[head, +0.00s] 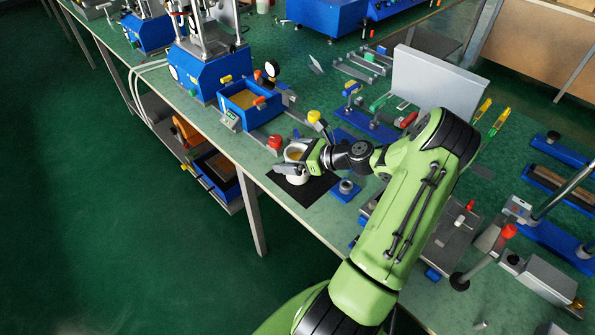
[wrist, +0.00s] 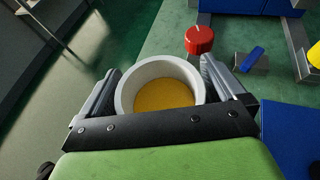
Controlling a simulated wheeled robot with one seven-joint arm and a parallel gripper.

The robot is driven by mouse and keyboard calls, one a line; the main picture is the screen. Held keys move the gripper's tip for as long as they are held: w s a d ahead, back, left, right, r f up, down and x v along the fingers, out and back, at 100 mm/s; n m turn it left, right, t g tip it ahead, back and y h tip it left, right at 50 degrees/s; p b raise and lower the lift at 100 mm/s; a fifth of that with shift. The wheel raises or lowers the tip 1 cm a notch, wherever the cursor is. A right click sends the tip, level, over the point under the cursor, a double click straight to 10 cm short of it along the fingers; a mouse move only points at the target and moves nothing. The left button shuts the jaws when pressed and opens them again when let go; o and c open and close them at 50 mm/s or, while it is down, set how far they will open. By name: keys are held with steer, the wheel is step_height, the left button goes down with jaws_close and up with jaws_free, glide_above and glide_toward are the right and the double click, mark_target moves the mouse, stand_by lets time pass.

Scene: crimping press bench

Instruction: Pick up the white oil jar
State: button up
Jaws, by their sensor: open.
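The white oil jar (head: 296,152) stands upright on a black mat (head: 312,190) near the bench's front edge. In the wrist view the jar (wrist: 126,98) is open at the top, with yellow-brown oil inside. My gripper (head: 293,159) is open, with its two fingers on either side of the jar. In the wrist view my gripper (wrist: 160,90) has one finger left and one right of the jar. Gaps to the jar look small, and I cannot tell whether a finger touches it. The jar's near lower side is hidden by my gripper.
A red knob (wrist: 199,40) stands just behind the jar. A blue press with a tray (head: 243,102) is behind and to the left. A small blue block with a metal ring (head: 346,188) lies to the right. The bench edge (head: 282,203) is close in front.

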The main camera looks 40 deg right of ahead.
steer(key=shift+s+r, duration=0.1)
steer(key=shift+c, duration=0.2)
steer(key=c, duration=1.2)
